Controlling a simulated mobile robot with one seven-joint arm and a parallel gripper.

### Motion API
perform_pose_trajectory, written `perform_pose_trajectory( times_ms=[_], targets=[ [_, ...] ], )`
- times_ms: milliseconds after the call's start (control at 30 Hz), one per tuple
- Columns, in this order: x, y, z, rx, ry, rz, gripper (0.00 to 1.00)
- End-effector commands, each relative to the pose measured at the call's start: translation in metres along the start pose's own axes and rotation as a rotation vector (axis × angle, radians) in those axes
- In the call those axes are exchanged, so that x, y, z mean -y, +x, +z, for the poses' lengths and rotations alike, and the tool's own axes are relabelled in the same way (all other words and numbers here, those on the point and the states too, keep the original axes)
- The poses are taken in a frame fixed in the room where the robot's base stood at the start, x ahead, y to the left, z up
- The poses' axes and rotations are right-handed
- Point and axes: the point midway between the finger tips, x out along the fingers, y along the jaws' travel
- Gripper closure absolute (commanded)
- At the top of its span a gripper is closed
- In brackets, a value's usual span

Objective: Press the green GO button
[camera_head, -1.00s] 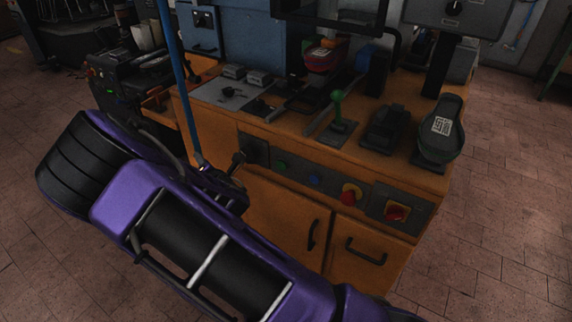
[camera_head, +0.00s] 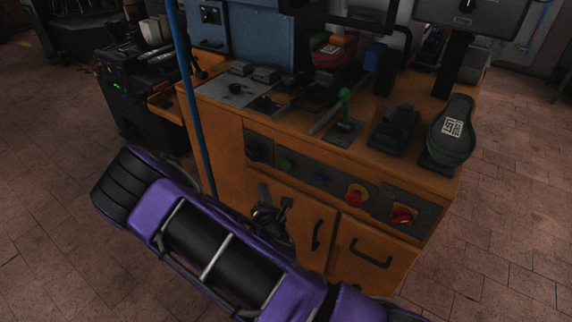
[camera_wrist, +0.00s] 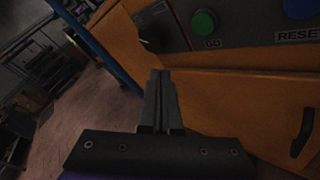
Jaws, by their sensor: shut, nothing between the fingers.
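The green GO button (camera_head: 286,164) sits on the dark control strip on the front of the orange press cabinet. In the wrist view the green button (camera_wrist: 204,22) shows at the top, right of centre, with the label GO under it. My gripper (camera_wrist: 160,75) is shut with nothing between its fingers. Its tips are below and to the left of the button in that view, apart from it. In the head view my gripper (camera_head: 268,208) is dark and in front of the cabinet doors, below the strip.
A blue RESET button (camera_head: 321,178) is right of the green one. A blue post (camera_head: 193,100) stands left of the strip. Door handles (camera_head: 370,253) stick out below. Floor at right is clear.

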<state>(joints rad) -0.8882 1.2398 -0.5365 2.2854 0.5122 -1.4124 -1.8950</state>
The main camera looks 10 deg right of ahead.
Motion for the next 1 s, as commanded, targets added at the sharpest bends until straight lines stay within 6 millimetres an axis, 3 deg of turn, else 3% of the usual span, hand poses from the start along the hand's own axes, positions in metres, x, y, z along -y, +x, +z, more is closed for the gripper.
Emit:
perform_pose_trajectory(
  times_ms=[600,1000],
  targets=[
    [0.037,0.051,0.036,0.002,0.0,0.001,1.0],
    [0.044,0.061,0.044,-0.001,0.001,-0.001,1.0]
  ],
)
